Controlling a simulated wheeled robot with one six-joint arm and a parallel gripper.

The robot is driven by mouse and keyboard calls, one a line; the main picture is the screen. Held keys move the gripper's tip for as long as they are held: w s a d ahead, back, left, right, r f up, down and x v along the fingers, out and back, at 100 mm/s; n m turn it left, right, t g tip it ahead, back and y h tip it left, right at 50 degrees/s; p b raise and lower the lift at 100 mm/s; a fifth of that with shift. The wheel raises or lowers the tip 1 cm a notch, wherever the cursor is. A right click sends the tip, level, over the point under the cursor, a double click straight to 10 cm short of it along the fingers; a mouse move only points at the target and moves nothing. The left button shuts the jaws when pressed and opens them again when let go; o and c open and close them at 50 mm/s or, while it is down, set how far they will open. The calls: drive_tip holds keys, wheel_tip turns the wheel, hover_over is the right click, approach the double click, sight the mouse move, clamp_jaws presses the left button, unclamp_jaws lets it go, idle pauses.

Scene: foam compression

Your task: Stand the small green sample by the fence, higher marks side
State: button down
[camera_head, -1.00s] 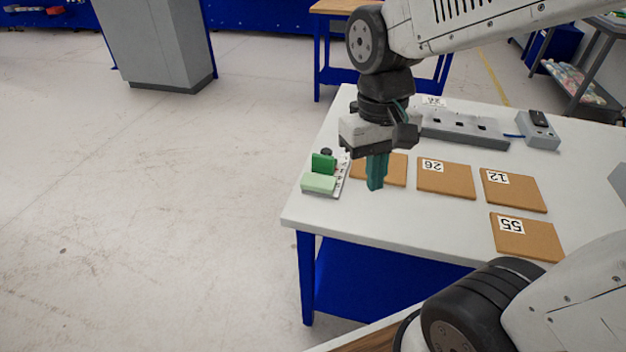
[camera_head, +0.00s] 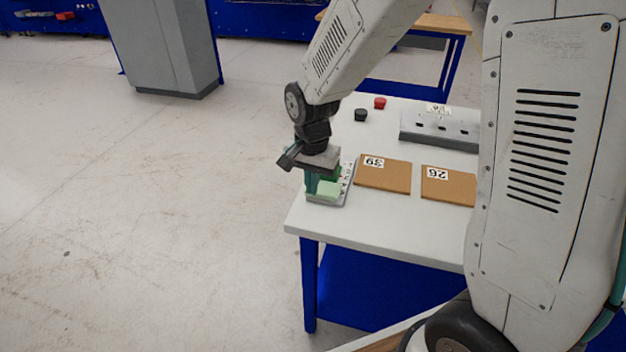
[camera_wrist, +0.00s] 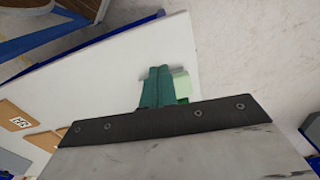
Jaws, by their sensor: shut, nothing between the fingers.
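My gripper (camera_head: 311,186) is over the left corner of the white table, its teal fingers pointing down and closed together with nothing between them. In the wrist view the fingers (camera_wrist: 158,72) touch each other. A pale green block (camera_head: 328,190) is right beside the fingers; it also shows in the wrist view (camera_wrist: 181,83). A darker green block (camera_head: 330,172) is behind it, mostly hidden by my gripper; a bit of bright green shows in the wrist view (camera_wrist: 183,101). A narrow marked strip (camera_head: 347,183) runs along their right side. I cannot tell whether the fingers touch a block.
Cork pads labelled 39 (camera_head: 383,176) and 26 (camera_head: 448,187) lie to the right on the white table (camera_head: 400,225). A black knob (camera_head: 361,115), a red knob (camera_head: 380,103) and a grey slotted box (camera_head: 440,130) are behind. The table's left edge is close to my gripper.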

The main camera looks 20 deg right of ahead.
sight(320, 186)
wheel_tip(320, 186, down, 8)
drive_tip(key=shift+r, duration=0.2)
drive_tip(key=shift+w+d+r, duration=0.25)
drive_tip(key=shift+w+d, duration=0.7)
drive_tip(key=shift+w, duration=0.1)
drive_tip(key=shift+w+d, duration=0.35)
drive_tip(key=shift+w, duration=0.15)
drive_tip(key=shift+w+d, duration=0.7)
drive_tip(key=shift+w, duration=0.05)
drive_tip(key=shift+a, duration=0.1)
